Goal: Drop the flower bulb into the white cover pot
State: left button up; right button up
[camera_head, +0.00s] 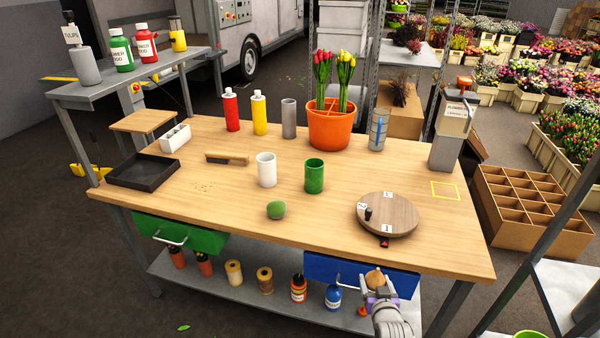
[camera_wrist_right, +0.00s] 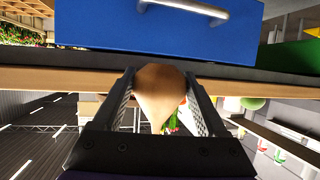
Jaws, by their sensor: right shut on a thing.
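My right gripper (camera_head: 377,288) is in front of the table's blue drawer, below the tabletop edge. It is shut on the tan flower bulb (camera_head: 376,277). In the right wrist view the bulb (camera_wrist_right: 160,95) sits between the two dark fingers, with the blue drawer (camera_wrist_right: 160,28) close by. The white cover pot (camera_head: 266,170) stands upright on the tabletop, left of the green pot (camera_head: 314,176) and up and left of the gripper. My left gripper is not in view.
A green ball (camera_head: 276,210) and a round wooden turntable (camera_head: 388,214) lie near the table's front. A brush (camera_head: 228,158) and a black tray (camera_head: 144,172) are to the left. An orange planter (camera_head: 330,128) with tulips stands at the back. The wooden tabletop (camera_head: 320,240) is clear along its front.

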aim_at(268, 185)
jog(key=j+z, duration=0.15)
jog(key=z, duration=0.3)
jog(key=j+z, duration=0.2)
jog(key=z, duration=0.3)
jog(key=j, duration=0.95)
